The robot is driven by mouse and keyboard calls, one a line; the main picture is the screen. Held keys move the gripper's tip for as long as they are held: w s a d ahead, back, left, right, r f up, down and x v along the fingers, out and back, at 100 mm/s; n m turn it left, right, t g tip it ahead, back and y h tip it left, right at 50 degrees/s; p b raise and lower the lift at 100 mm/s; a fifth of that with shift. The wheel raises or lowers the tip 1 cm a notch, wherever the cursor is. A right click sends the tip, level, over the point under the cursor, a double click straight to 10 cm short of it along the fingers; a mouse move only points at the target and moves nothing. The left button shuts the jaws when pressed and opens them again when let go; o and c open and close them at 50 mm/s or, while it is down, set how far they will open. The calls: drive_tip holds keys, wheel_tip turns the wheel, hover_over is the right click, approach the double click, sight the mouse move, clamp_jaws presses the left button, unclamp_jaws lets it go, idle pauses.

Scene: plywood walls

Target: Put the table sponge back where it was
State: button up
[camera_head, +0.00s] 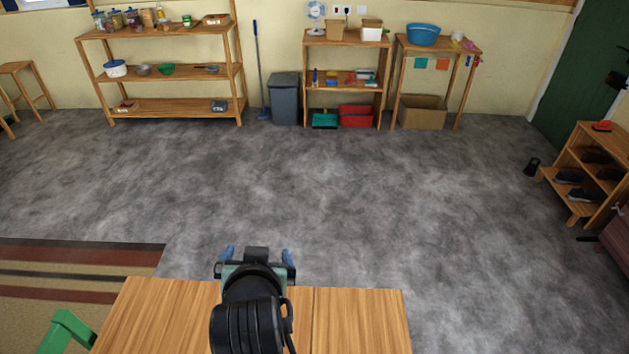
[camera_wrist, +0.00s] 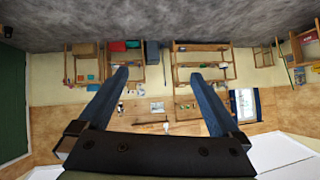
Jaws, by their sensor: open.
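My gripper (camera_head: 257,256) is over the far edge of the wooden table (camera_head: 360,315), its two blue fingers spread apart. In the wrist view, the fingers (camera_wrist: 158,75) are open with nothing between them. No sponge can be made out for certain. Small yellow and pink items (camera_head: 463,41) lie beside a blue basin (camera_head: 423,34) on the side table at the back, too small to identify. The visible part of the wooden table is bare; my arm hides some of it.
A long shelf (camera_head: 165,107) with jars and bowls, a grey bin (camera_head: 285,98) and a smaller shelf (camera_head: 345,87) line the back wall. A shoe rack (camera_head: 590,175) stands at right. A green chair (camera_head: 66,328) is at the lower left. The grey floor between is clear.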

drive_tip(key=w+d+r+t, duration=0.15)
drive_tip(key=r+t, duration=0.25)
drive_tip(key=r, duration=1)
drive_tip(key=d+r+t, duration=0.3)
drive_tip(key=r+t, duration=0.2)
drive_tip(key=r, duration=0.8)
drive_tip(key=s+d+r+t, duration=0.1)
drive_tip(key=s+r+t, duration=0.1)
drive_tip(key=s+r, duration=0.2)
drive_tip(key=s+d+r+t+h, duration=0.1)
drive_tip(key=s+d+r+t, duration=0.1)
drive_tip(key=r, duration=0.8)
drive_tip(key=s+d+r+t, duration=0.2)
drive_tip(key=s+r+t, duration=0.1)
drive_tip(key=s+r, duration=0.3)
drive_tip(key=shift+s+r+t+h, duration=0.3)
drive_tip(key=shift+r+t+h, duration=0.1)
drive_tip(key=shift+r, duration=0.15)
